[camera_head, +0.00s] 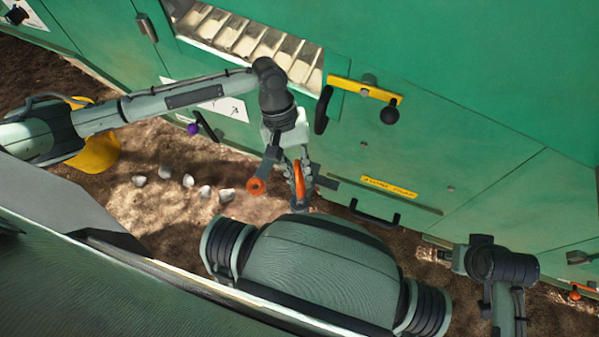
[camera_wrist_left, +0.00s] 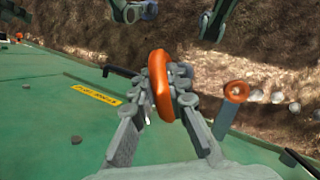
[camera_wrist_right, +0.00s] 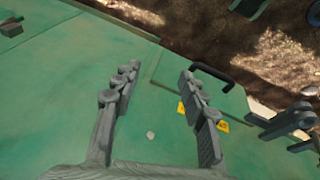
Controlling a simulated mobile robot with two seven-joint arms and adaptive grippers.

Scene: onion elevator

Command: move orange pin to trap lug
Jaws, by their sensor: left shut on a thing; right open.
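The orange pin (camera_head: 299,180) is between the fingers of my left gripper (camera_head: 300,190), which is shut on it. In the left wrist view the pin's orange part (camera_wrist_left: 158,85) stands upright between the fingertips; any shaft is hidden. An orange ring (camera_head: 256,187) sits at the end of a grey bar, left of the gripper and apart from the pin. This ring also shows in the left wrist view (camera_wrist_left: 236,91); I cannot tell for sure that it is the trap lug. My right gripper (camera_wrist_right: 163,85) is open and empty before the green panel.
The green machine wall (camera_head: 480,165) fills the back. It carries a yellow bar with a black knob (camera_head: 389,115), a yellow label (camera_head: 389,187) and a black handle (camera_head: 374,214). A purple knob (camera_head: 193,129) and a yellow object (camera_head: 97,152) are left. Several pale lumps lie on the soil.

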